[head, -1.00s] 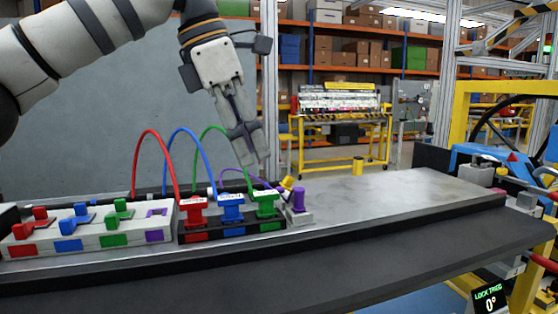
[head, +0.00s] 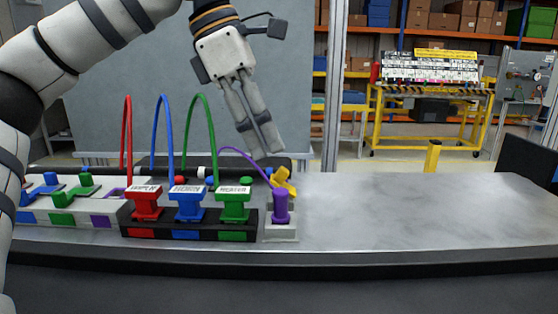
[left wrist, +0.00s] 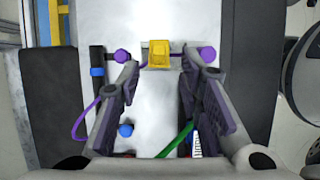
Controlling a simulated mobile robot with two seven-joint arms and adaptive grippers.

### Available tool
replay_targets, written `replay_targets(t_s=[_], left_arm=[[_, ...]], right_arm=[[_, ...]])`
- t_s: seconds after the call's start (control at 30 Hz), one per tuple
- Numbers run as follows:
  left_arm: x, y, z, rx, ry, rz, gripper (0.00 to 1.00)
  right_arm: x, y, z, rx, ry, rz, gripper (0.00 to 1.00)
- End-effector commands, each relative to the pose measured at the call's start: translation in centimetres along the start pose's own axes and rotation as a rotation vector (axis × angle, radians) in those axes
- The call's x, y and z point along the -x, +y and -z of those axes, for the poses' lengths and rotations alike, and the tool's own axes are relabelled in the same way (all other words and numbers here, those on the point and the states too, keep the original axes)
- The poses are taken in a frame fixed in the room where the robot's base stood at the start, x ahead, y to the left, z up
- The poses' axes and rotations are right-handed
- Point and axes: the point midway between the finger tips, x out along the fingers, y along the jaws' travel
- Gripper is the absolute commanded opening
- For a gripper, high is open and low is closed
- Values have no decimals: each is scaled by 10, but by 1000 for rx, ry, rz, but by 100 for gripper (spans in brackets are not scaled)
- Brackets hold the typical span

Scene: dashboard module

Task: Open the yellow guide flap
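The yellow guide flap (head: 283,183) stands tilted up behind the purple plug (head: 280,206) at the right end of the connector row. In the left wrist view the flap (left wrist: 159,53) lies just beyond and between my fingertips, with a purple cable passing by it and purple knobs on both sides. My left gripper (head: 263,150) points down, above and slightly left of the flap, apart from it. In the left wrist view my left gripper (left wrist: 160,66) has its fingers spread with nothing between them. My right gripper is not in view.
Red, blue and green plugs (head: 190,203) with looping cables stand in a black block left of the flap. A white block (head: 68,208) with coloured clips is farther left. The grey tabletop (head: 410,215) to the right is mostly clear. A yellow cart (head: 430,110) stands behind.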

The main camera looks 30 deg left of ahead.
Motion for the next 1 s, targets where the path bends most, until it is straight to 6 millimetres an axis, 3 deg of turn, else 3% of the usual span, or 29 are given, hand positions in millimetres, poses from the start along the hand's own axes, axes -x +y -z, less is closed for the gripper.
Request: replay_targets(t_s=[0.1, 0.23, 0.57, 0.73, 1.0], left_arm=[[-27, 0, 1, 0, 2, 2, 33], [-45, 0, 0, 1, 1, 0, 33], [-52, 0, 0, 1, 0, -1, 33], [-52, 0, 0, 1, 0, -2, 0], [-52, 1, -1, 1, 7, -6, 0]], right_arm=[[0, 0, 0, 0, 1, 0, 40], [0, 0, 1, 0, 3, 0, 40], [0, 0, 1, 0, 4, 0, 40], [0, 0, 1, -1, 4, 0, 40], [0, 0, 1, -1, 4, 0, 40]])
